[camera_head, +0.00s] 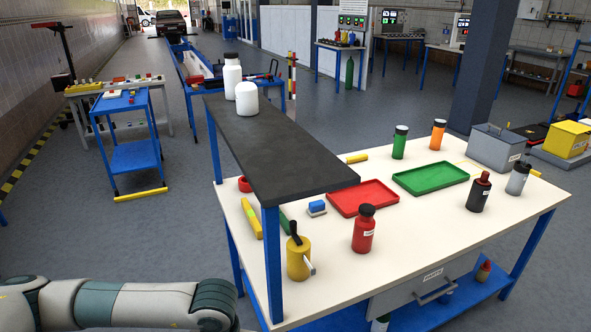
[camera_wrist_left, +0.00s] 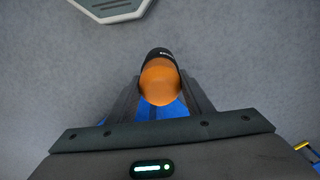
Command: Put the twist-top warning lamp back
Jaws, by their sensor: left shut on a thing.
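My left gripper (camera_wrist_left: 159,78) is shut on an orange, round-ended thing with a black part bearing small white lettering, which looks like the warning lamp (camera_wrist_left: 160,86). It sits between the two dark fingers. Grey floor and something blue show behind it. In the head view my left arm comes in at the lower left, and its gripper and the lamp are out of that view. My right gripper is not in view.
The white workbench (camera_head: 420,240) holds a red bottle (camera_head: 364,230), a yellow can (camera_head: 299,258), a red tray (camera_head: 362,197) and a green tray (camera_head: 430,178). A raised dark shelf (camera_head: 275,155) over its left side carries white containers (camera_head: 246,98).

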